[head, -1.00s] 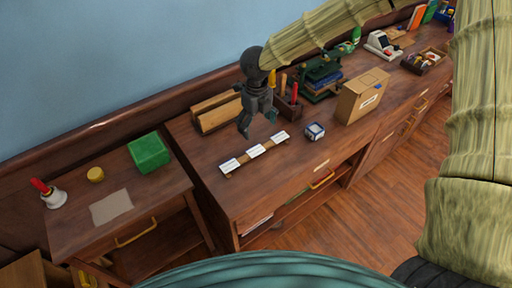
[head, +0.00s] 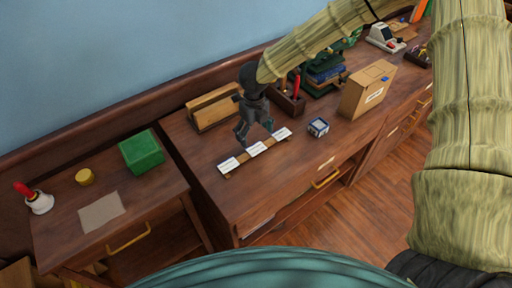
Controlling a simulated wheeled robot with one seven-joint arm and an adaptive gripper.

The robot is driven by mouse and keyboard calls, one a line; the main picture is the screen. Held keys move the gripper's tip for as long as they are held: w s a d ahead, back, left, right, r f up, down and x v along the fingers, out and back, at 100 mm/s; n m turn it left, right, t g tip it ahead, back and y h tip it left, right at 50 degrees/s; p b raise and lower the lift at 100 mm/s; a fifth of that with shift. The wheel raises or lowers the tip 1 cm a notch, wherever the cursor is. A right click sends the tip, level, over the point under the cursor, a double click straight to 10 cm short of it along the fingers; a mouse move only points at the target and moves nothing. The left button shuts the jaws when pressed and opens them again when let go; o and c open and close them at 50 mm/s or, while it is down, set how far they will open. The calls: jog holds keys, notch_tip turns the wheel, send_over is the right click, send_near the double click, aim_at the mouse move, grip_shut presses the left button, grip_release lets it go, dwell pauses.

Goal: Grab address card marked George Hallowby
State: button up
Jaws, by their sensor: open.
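Three white address cards stand in a row on a wooden strip (head: 240,160) on the cabinet top: a left card (head: 228,164), a middle card (head: 255,149) and a right card (head: 282,134). Their print is too small to read, so I cannot tell which is marked George Hallowby. My gripper (head: 256,136) points down with its fingers apart and empty. It is just above or behind the strip, near the middle and right cards. I cannot tell if it touches either one.
A small blue-and-white cube (head: 318,127) and a cardboard box (head: 367,92) stand to the right. A wooden rack (head: 213,108) and a holder (head: 290,101) with red-handled items stand behind.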

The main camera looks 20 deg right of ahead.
aim_at(256, 148)
jog(key=f, duration=0.1)
jog(key=f+p, duration=0.1)
jog(key=f, duration=0.1)
jog(key=f+p, duration=0.1)
jog(key=shift+s+d+f, duration=0.15)
jog(key=shift+d+f, duration=0.1)
jog(key=shift+f, duration=0.75)
jog(key=shift+f, duration=0.25)
jog(key=shift+c, duration=0.2)
jog(key=c, duration=0.8)
